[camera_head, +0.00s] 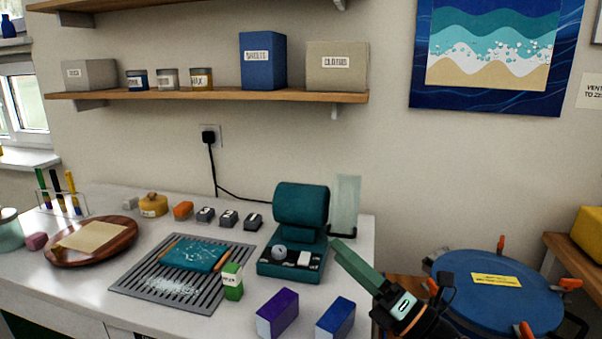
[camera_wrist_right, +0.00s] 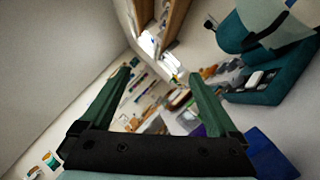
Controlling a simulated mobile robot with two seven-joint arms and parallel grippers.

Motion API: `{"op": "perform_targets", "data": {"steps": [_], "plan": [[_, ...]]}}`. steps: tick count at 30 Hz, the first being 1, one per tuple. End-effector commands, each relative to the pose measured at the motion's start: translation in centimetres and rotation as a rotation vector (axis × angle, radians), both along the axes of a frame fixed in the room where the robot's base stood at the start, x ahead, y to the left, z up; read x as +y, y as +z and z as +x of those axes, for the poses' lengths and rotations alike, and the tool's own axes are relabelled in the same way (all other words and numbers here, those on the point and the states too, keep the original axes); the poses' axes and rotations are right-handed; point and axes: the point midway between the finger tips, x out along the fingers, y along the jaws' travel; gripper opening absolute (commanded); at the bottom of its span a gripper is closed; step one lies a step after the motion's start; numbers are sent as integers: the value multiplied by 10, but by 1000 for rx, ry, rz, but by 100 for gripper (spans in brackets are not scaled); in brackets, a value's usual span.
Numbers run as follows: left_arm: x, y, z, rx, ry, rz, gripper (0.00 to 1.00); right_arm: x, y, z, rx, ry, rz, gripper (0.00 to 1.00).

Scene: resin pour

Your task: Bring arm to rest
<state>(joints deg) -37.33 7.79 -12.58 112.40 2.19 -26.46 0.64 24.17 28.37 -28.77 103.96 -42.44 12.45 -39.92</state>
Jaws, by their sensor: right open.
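My right gripper (camera_head: 342,248) reaches up from the lower right of the head view, in front of the counter's right edge. Its two green fingers overlap there. In the right wrist view my right gripper (camera_wrist_right: 161,75) shows its fingers wide apart with nothing between them. It is open and empty. It is in front of and to the right of the teal machine (camera_head: 300,205), which also shows at the upper right of the wrist view (camera_wrist_right: 262,88). My left gripper is in neither view.
A blue box (camera_head: 336,318) and a purple box (camera_head: 277,312) stand at the counter's front. A grey slatted rack (camera_head: 128,288) holds a teal slab (camera_head: 193,256). A blue round lid (camera_head: 480,315) with orange clamps lies right of my arm. A shelf (camera_head: 215,95) spans the wall.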

Motion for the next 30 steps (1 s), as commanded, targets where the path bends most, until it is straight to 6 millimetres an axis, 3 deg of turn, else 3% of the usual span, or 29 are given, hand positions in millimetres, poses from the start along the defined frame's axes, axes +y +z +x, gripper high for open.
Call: {"op": "perform_targets", "data": {"steps": [5, 8, 11, 15, 18, 24, 30], "plan": [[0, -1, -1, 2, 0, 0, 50, -49, -46, 0, 417, -210, 433, 95], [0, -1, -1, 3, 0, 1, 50, -79, -89, -10, 656, -340, 656, 95], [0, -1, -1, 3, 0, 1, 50, -104, -139, -34, 896, -478, 863, 95], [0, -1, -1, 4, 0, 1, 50, -128, -209, -90, 1216, -689, 1119, 95], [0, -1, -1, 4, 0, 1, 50, -136, -246, -133, 1396, -831, 1250, 95], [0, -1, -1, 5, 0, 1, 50, -139, -287, -207, 1641, -1051, 1406, 95], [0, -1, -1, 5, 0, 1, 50, -137, -306, -270, 1813, -1239, 1498, 95]]}}
